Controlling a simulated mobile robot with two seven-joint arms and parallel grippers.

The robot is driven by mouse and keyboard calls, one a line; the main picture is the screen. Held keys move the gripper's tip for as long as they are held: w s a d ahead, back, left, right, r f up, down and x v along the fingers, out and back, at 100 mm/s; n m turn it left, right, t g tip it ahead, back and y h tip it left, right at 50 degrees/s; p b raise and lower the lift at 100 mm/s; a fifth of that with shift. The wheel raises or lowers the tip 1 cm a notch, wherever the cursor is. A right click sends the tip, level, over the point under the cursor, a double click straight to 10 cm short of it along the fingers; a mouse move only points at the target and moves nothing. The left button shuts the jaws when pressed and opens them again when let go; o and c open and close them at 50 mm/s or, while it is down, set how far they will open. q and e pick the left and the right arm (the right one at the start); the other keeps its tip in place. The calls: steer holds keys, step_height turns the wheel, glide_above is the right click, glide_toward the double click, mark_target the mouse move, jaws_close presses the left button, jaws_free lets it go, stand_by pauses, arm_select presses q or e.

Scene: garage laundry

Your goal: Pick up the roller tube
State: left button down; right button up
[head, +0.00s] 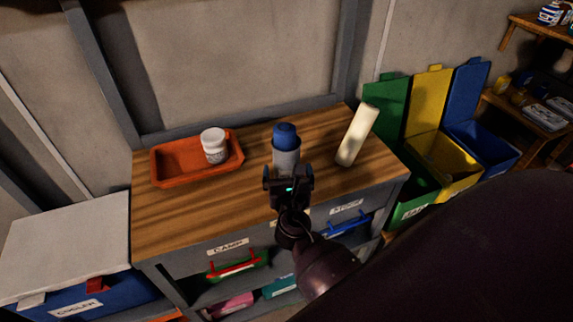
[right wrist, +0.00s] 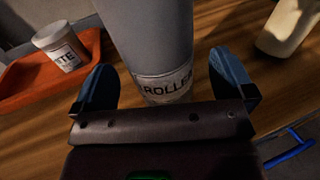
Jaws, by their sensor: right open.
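The roller tube (head: 286,158) is a grey cylinder with a blue cap, upright on the wooden top of the bench. In the right wrist view the roller tube (right wrist: 160,45) shows its "ROLLER" label between the two blue fingertips. My right gripper (head: 289,177) is open, in front of the tube, with one finger on either side of its lower part. In the right wrist view the gripper (right wrist: 165,85) has a visible gap to the tube at the right finger. I cannot tell whether the left finger touches it. My left gripper is not in view.
An orange tray (head: 165,171) with a white labelled cup (head: 213,146) stands left of the tube. A cream-coloured block-like container (head: 357,136) stands to the right. The wooden bench top (head: 190,205) is clear at front left. Green, yellow and blue bins (head: 480,143) stand beyond the bench's right side.

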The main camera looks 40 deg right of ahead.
mark_target(287, 171)
steer(key=x, duration=0.3)
steer(key=shift+w+r, duration=0.1)
steer(key=shift+w, duration=0.05)
steer(key=c, duration=0.9)
